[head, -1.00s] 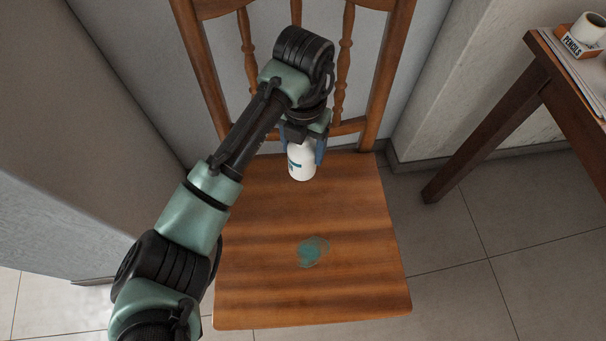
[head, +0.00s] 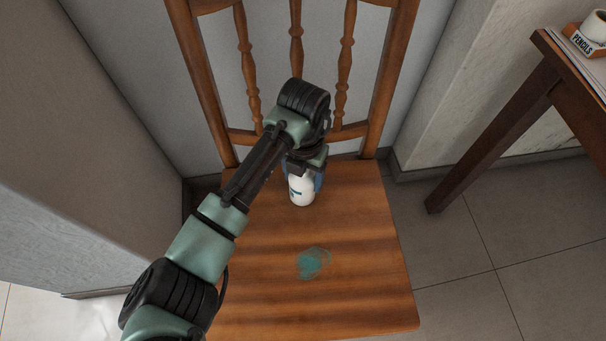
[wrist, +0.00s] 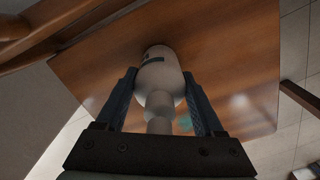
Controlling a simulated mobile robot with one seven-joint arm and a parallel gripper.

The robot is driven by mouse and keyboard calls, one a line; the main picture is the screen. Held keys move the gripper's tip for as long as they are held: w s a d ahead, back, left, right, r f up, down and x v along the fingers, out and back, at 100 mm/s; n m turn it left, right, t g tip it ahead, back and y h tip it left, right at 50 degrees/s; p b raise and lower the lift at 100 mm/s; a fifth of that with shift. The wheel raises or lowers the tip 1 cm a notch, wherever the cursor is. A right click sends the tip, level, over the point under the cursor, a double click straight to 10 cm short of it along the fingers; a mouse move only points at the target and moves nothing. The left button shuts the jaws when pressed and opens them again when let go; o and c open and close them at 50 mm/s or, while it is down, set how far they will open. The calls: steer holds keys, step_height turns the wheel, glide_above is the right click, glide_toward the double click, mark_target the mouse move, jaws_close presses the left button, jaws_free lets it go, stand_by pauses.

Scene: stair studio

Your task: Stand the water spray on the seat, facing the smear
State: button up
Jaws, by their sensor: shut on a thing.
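The water spray is a white bottle (head: 301,190) with a dark label mark; it also shows in the wrist view (wrist: 160,78). My gripper (head: 304,178) is shut on it, with one finger on each side, and hides its top in the head view. The bottle is upright at the rear part of the wooden seat (head: 362,225); I cannot tell whether its base touches the wood. The blue-green smear (head: 313,263) lies on the seat in front of the bottle. Which way the nozzle faces is hidden.
The chair's spindled back (head: 343,70) rises behind my gripper. A dark wooden table (head: 490,145) with papers and a pencils box (head: 590,38) stands at the right. A grey panel (head: 110,120) is close on the left. The seat around the smear is clear.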

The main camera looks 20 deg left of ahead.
steer(key=o, duration=1.6)
step_height(320, 180, up, 12)
steer(key=p, duration=0.5)
steer(key=shift+r, duration=0.15)
